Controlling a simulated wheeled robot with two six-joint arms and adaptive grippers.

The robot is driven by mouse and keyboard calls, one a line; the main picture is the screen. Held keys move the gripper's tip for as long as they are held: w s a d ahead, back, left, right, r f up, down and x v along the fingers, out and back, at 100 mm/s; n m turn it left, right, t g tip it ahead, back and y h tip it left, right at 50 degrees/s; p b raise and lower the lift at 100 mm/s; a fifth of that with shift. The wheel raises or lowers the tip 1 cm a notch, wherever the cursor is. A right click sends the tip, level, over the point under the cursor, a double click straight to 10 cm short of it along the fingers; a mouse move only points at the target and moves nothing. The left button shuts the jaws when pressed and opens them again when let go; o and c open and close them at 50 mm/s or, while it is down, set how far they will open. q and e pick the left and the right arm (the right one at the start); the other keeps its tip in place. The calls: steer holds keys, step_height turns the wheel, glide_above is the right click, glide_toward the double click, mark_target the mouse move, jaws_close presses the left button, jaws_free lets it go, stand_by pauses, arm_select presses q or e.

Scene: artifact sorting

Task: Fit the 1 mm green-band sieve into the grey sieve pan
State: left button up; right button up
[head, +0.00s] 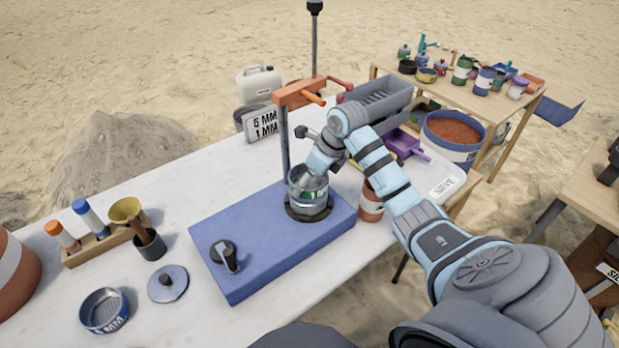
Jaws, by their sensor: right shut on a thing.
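The green-band sieve (312,198) is a small metal cylinder with a green mark on its side. It stands over the dark grey round seat (311,213) on the blue shaker base (245,272). I cannot tell the grey sieve pan apart from the sieve and this seat, nor whether the sieve is seated in it. My right gripper (306,178) reaches down from the upper right and is shut on the sieve at its rim. The fingertips are small and partly hidden. My left gripper is not in view.
A terracotta pot (370,204) stands close on the right.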

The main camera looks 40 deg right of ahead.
steer(key=shift+f, duration=0.15)
stand_by(0.5)
steer(key=shift+f+b, duration=0.3)
steer(key=shift+f, duration=0.05)
steer(key=shift+f+b, duration=0.35)
steer(key=shift+f, duration=0.05)
steer(key=o, duration=1.1)
steer(key=shift+r, duration=0.15)
steer(key=v, duration=1.1)
steer(key=shift+s+r, duration=0.25)
steer(key=shift+r, duration=0.05)
